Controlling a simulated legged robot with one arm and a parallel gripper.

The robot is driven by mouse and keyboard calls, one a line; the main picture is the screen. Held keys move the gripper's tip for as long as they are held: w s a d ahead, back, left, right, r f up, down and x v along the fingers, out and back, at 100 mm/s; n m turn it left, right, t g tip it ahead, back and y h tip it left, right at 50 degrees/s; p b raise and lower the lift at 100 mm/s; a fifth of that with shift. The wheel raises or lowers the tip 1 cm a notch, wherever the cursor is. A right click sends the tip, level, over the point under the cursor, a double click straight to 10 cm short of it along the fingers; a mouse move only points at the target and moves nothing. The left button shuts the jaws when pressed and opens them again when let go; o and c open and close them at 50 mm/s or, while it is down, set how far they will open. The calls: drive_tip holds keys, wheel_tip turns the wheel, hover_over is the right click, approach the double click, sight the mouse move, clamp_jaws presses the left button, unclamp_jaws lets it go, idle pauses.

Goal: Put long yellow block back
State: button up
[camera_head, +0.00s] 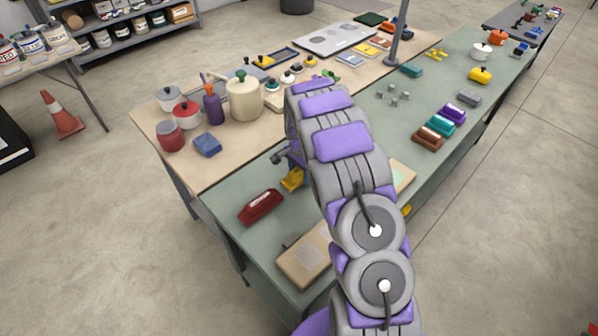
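My purple and grey arm crosses the middle of the view and hides part of the green table. The end of my arm, with my gripper (288,158), shows only partly at the arm's left side, over the green table. A small yellow piece (292,180) shows just below it; whether it is the long yellow block, and whether it is held, I cannot tell. Another bit of yellow (406,211) peeks out at the right side of my arm, mostly hidden. The fingertips are too small and covered to read.
A dark red block (261,207) and a tan board (306,256) lie on the green table's near end (240,235). Brown, teal and purple blocks (440,123) lie to the right. The beige table (185,160) behind holds pots, a purple bottle (212,104) and a blue block (207,144).

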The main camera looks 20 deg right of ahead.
drive_tip(key=shift+o, duration=1.2)
drive_tip(key=shift+d, duration=0.7)
drive_tip(key=shift+a+r, duration=0.4)
drive_tip(key=shift+r, duration=0.1)
drive_tip(key=r, duration=0.3)
drive_tip(key=r+p, duration=0.1)
drive_tip(key=r, duration=0.2)
drive_tip(key=r+p, duration=0.1)
drive_tip(key=r, duration=0.3)
drive_tip(key=shift+d+r, duration=0.1)
drive_tip(key=shift+d, duration=0.15)
drive_tip(key=shift+r+p, duration=0.3)
drive_tip(key=shift+r, duration=0.05)
drive_tip(key=s+a+r+n, duration=0.3)
drive_tip(key=s+r, duration=0.4)
drive_tip(key=s, duration=0.2)
drive_tip(key=s+a+r+n, duration=0.35)
drive_tip(key=s+r, duration=0.35)
drive_tip(key=s, duration=0.3)
drive_tip(key=s+a+n+g, duration=0.1)
drive_tip(key=s+a+n, duration=0.1)
drive_tip(key=s, duration=1)
drive_tip(key=s+a+r+n, duration=0.1)
drive_tip(key=s+a+n, duration=0.2)
drive_tip(key=s, duration=0.9)
drive_tip(key=shift+s+a+n+g, duration=0.3)
drive_tip(key=shift+s+n+g, duration=0.1)
drive_tip(key=shift+n, duration=0.65)
